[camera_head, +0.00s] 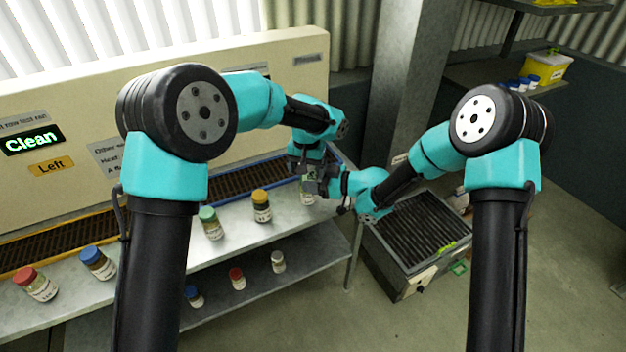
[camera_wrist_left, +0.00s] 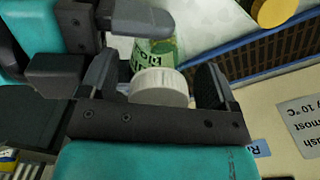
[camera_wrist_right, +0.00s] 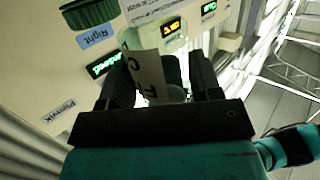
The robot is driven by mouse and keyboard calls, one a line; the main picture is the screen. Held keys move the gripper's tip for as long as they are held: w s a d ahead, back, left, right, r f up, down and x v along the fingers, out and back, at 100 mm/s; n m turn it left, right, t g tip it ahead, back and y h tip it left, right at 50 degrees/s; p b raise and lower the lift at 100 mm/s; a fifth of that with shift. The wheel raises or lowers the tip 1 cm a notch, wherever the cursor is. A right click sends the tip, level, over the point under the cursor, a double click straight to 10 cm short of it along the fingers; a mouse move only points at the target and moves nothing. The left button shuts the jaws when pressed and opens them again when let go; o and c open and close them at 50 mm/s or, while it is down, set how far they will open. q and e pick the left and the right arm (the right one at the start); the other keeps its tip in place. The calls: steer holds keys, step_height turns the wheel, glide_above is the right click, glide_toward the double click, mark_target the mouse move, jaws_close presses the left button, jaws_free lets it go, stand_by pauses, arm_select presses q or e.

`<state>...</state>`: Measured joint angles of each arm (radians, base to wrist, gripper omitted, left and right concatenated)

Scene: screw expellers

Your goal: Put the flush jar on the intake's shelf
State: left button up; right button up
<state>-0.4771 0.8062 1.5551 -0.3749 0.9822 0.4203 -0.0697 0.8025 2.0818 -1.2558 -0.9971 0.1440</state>
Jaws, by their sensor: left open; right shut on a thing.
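A jar with a white lid (camera_wrist_left: 160,85) and a green label is held at the right end of the metal bench; its label also shows in the head view (camera_head: 308,187). I cannot read whether it says flush. My right gripper (camera_head: 325,187) is shut on this jar, coming from the right. In the right wrist view, a pale label (camera_wrist_right: 147,75) shows between the fingers. My left gripper (camera_wrist_left: 155,75) is open, its fingers on either side of the white lid. In the head view the left gripper (camera_head: 304,170) is partly hidden. I cannot tell which shelf is the intake's.
Green-lidded (camera_head: 211,223), brown-lidded (camera_head: 261,206), blue-lidded (camera_head: 97,262) and red-lidded (camera_head: 38,284) jars stand on the bench (camera_head: 240,240). Several jars stand on the lower shelf (camera_head: 310,262). A ridged grey box (camera_head: 400,280) stands right of the bench. A shelf at upper right holds a yellow box (camera_head: 545,68).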

arm_select(q)
step_height(320, 180, up, 11)
steer(key=shift+r, duration=0.1)
stand_by(0.3)
steer(key=w+a+f+n+y, duration=0.1)
steer(key=w+a+f+n, duration=0.1)
steer(key=w+a+f, duration=0.4)
steer(key=s+a+f+n+g+h, duration=0.1)
steer(key=s+a+f+n+g, duration=0.2)
steer(key=s+a+f+n, duration=0.4)
steer(key=s+a+f+n+g, duration=0.3)
steer(key=s+n, duration=0.2)
steer(key=s, duration=0.4)
steer(key=s+a+f+m+t+h, duration=0.1)
steer(key=s+a+f+m+t, duration=0.1)
steer(key=s+f, duration=0.4)
steer(key=s+a+f+m+t+h, duration=0.1)
steer(key=s+a+f+m+t, duration=0.1)
steer(key=s+f+m, duration=0.2)
steer(key=s+a+f+m+t+h, duration=0.1)
steer(key=s+a+f+m+t, duration=0.1)
steer(key=s+f, duration=0.7)
steer(key=shift+s+a+f+m+t+h, duration=0.25)
steer(key=shift+f+m+t+h, duration=0.15)
steer(key=shift+f, duration=2.55)
